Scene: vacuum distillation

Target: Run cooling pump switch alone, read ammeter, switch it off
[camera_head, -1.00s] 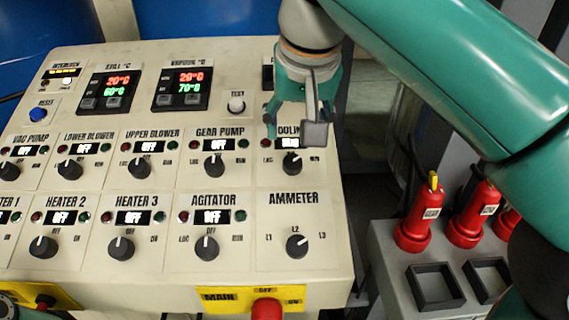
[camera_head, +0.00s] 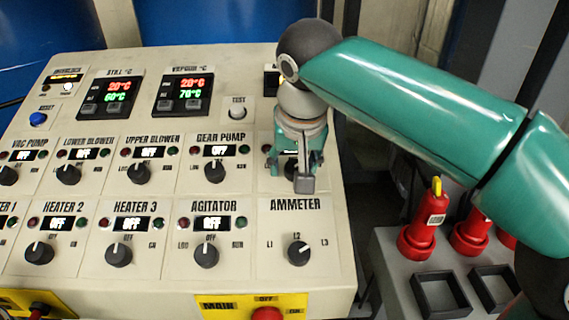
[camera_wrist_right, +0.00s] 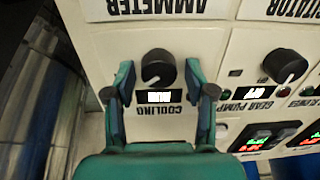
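The cooling pump switch is a black round knob (camera_wrist_right: 158,68) on the cream panel, with a lit display (camera_wrist_right: 159,96) beside it; its small, upside-down text looks like RUN. My right gripper (camera_wrist_right: 160,88) is open, its two fingers on either side of the knob with gaps to it. In the head view the right gripper (camera_head: 296,178) covers most of this switch. The ammeter selector knob (camera_head: 298,250) is below it, marked L1, L2, L3. A dark display (camera_head: 271,78) at the panel's upper right is mostly hidden by my arm. My left gripper is not in view.
The gear pump knob (camera_head: 215,171) and agitator knob (camera_head: 206,254) are close by on the left; their displays read OFF. A yellow main switch plate (camera_head: 225,305) is at the bottom. Red plugs (camera_head: 421,232) stand on a grey box at right.

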